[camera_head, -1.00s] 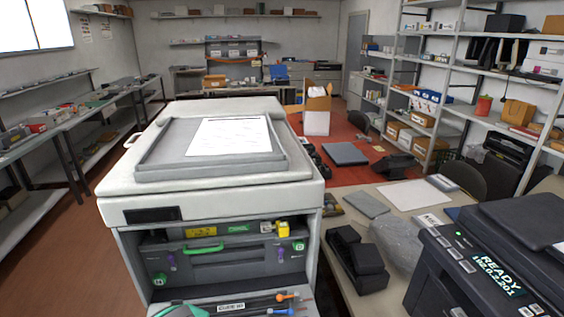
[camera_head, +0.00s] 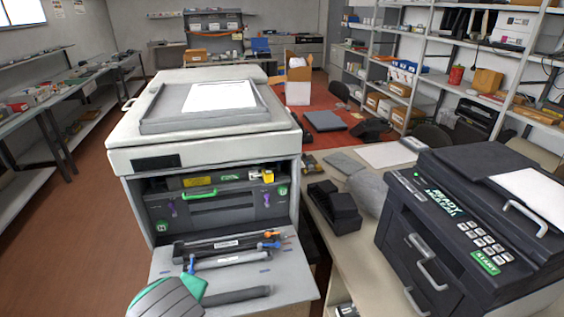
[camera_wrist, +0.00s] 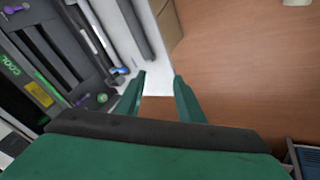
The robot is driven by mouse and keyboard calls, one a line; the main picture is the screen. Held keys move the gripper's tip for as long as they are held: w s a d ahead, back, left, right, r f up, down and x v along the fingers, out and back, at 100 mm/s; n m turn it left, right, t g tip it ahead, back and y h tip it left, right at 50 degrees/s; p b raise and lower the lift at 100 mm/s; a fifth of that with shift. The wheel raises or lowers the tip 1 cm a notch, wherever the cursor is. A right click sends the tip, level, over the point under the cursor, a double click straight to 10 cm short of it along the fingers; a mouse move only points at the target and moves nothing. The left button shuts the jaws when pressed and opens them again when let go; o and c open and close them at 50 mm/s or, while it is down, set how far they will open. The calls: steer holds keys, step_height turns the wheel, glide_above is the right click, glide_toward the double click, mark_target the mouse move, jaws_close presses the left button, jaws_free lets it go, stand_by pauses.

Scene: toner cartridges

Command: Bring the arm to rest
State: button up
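My gripper (camera_wrist: 160,88) shows in the wrist view with two green fingers spread apart and nothing between them. In the head view, my arm's green-and-grey end shows at the bottom, over the front of the copier's lowered door (camera_head: 290,287); its fingertips are hard to make out there. The white copier (camera_head: 205,150) stands with its front open. Dark and grey toner cartridges (camera_head: 228,242) with orange and blue ends lie on the door. A plain grey tube (camera_head: 240,295) lies closer to the door's front edge, beside my arm's end. The cartridges also show in the wrist view (camera_wrist: 95,40).
A black printer (camera_head: 470,215) stands on the table at right, beside a black box-shaped item (camera_head: 335,207). Shelves line the left and right walls. The brown floor (camera_head: 70,240) left of the copier is clear.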

steer(key=w+d+r+m+t+h, duration=0.1)
steer(key=w+d+r+t+h, duration=0.25)
steer(key=d, duration=0.45)
steer(key=w+d+r+m+t+h, duration=0.1)
steer(key=w+d+r+t+h, duration=0.15)
steer(key=w+d+t, duration=0.4)
steer(key=w+d+r+m+t+h, duration=0.1)
steer(key=w+d+r+h, duration=0.2)
steer(key=d, duration=0.7)
steer(key=s+a+f+y, duration=0.1)
steer(key=s+f+y, duration=0.2)
steer(key=s+f, duration=0.55)
steer(key=s+f+y, duration=0.3)
steer(key=s+f, duration=0.3)
steer(key=f, duration=0.6)
steer(key=s+a+f+m, duration=0.2)
steer(key=s+m, duration=0.4)
steer(key=s, duration=0.4)
steer(key=s+a+f+m, duration=0.2)
steer(key=s+f+m, duration=0.2)
steer(key=s, duration=0.7)
steer(key=shift+m+g, duration=0.4)
steer(key=shift+m, duration=0.7)
steer(key=shift+s, duration=0.15)
steer(key=shift+c, duration=0.3)
